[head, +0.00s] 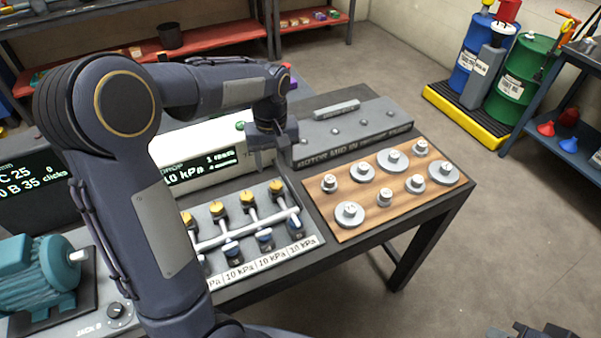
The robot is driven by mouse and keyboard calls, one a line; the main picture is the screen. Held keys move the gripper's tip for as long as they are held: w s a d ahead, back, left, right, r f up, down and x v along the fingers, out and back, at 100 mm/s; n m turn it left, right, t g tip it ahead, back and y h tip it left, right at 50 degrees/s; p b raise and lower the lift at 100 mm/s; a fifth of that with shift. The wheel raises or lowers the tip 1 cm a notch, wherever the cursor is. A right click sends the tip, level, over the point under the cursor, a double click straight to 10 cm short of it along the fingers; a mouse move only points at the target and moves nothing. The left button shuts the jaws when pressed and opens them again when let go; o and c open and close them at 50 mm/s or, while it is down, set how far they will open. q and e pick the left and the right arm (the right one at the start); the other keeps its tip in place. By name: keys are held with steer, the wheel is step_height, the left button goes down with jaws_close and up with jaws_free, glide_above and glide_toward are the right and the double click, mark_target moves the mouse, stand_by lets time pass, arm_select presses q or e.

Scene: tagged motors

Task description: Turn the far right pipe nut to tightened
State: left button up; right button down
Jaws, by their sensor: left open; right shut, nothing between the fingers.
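The pipe panel (215,262) stands on the bench with a grey manifold pipe (240,231) across it. The rightmost yellow fitting (276,188) and the rightmost blue fitting (294,226) are both in clear sight; I cannot tell how tight either is. My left gripper (270,158) is open, pointing down above and behind the rightmost yellow fitting, apart from it. My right gripper (525,331) is shut and empty, cut off by the bottom edge at the right.
A wooden board (408,205) with several metal weights lies right of the panel. A grey block (355,132) and a lit display (200,165) stand behind. A teal motor (38,272) is at the left. My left arm hides the panel's left part.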

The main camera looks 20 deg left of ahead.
mark_target(276, 185)
arm_select(q)
step_height(276, 185, down, 8)
steer(key=shift+r, duration=0.2)
steer(key=shift+a, duration=0.1)
steer(key=c, duration=1)
